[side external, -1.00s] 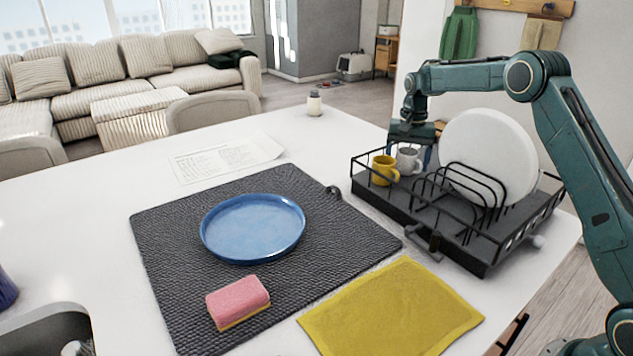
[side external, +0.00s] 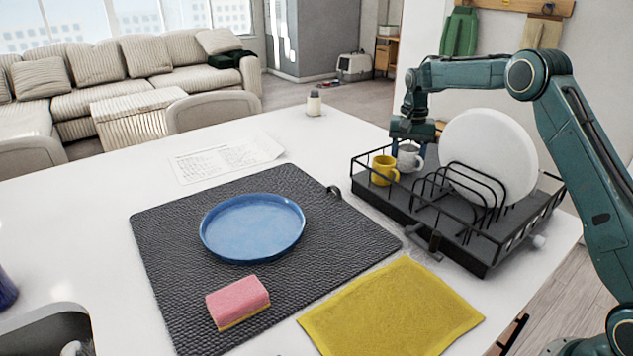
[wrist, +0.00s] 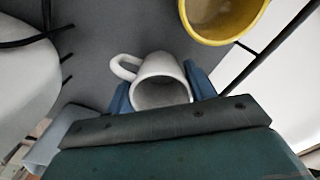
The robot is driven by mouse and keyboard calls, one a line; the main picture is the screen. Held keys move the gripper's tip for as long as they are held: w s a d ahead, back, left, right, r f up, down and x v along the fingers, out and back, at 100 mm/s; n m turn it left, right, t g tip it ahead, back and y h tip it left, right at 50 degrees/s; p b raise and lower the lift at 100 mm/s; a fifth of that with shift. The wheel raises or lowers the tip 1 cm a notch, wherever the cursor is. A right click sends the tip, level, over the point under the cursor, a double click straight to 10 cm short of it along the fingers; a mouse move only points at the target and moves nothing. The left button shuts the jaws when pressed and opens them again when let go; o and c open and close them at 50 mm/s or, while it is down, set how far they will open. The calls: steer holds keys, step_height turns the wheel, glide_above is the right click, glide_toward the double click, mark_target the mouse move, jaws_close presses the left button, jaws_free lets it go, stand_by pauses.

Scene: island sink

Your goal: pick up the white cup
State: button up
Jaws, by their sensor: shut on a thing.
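The white cup (side external: 408,158) stands in the black dish rack (side external: 437,236), just behind and right of the yellow cup (side external: 384,170). My gripper (side external: 412,146) is over the white cup, pointing down. In the wrist view the white cup (wrist: 160,82) lies between the two blue fingers of my gripper (wrist: 160,94), its handle to the left and its dark inside showing. The fingers are shut on it. The fingertips are partly hidden by the cup and the gripper body. I cannot tell whether the cup is clear of the rack floor.
The yellow cup also shows close by in the wrist view (wrist: 222,14). A large white plate (side external: 488,157) stands in the rack's wire slots to the right. A blue plate (side external: 253,228) and a pink sponge (side external: 238,302) lie on the dark mat (side external: 166,262). A yellow cloth (side external: 393,312) lies in front.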

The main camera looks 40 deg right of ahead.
step_height(320, 180, up, 19)
stand_by(0.8)
stand_by(0.6)
